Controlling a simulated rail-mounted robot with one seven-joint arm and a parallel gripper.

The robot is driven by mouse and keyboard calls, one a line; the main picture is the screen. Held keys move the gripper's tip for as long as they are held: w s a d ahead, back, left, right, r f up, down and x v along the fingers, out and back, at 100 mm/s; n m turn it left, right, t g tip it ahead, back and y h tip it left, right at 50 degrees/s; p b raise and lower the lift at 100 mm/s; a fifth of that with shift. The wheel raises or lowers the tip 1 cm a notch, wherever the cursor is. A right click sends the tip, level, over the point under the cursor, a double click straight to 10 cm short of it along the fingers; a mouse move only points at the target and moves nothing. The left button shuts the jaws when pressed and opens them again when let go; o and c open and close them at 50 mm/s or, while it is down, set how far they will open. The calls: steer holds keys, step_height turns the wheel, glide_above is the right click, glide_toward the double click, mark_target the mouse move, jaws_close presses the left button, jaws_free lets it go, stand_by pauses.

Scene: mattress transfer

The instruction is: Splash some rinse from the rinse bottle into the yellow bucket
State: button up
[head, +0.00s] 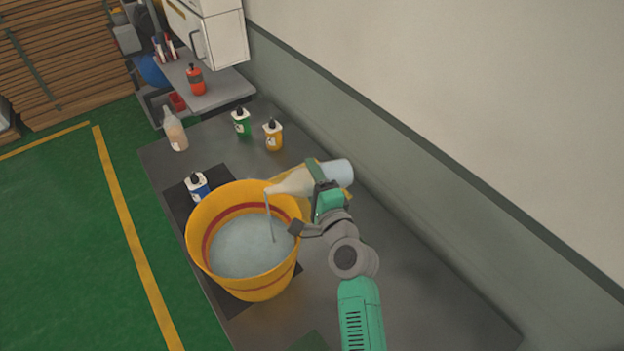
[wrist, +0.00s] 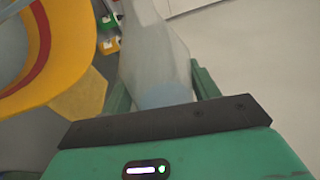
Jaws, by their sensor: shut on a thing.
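The yellow bucket (head: 253,275) with a red band stands on a dark mat on the grey table, and greyish liquid shows inside it. My gripper (head: 318,185) is shut on the rinse bottle (head: 340,172), a pale translucent bottle held tilted with its mouth over the bucket's back right rim. A thin stream runs from its mouth down into the bucket. In the wrist view the bottle (wrist: 155,55) lies between the green fingers, with bluish liquid near its base. The bucket's rim (wrist: 80,45) is at the left there.
A blue-labelled bottle (head: 197,187) stands close behind the bucket. The wall is on the right. The front right of the table is clear.

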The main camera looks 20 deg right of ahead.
steer(key=shift+a+r, duration=0.1)
steer(key=shift+r, duration=0.25)
steer(key=shift+n, duration=0.3)
stand_by(2.0)
steer(key=shift+r+p, duration=0.5)
steer(key=shift+p, duration=0.5)
steer(key=shift+f+n, duration=0.25)
steer(key=shift+n, duration=0.05)
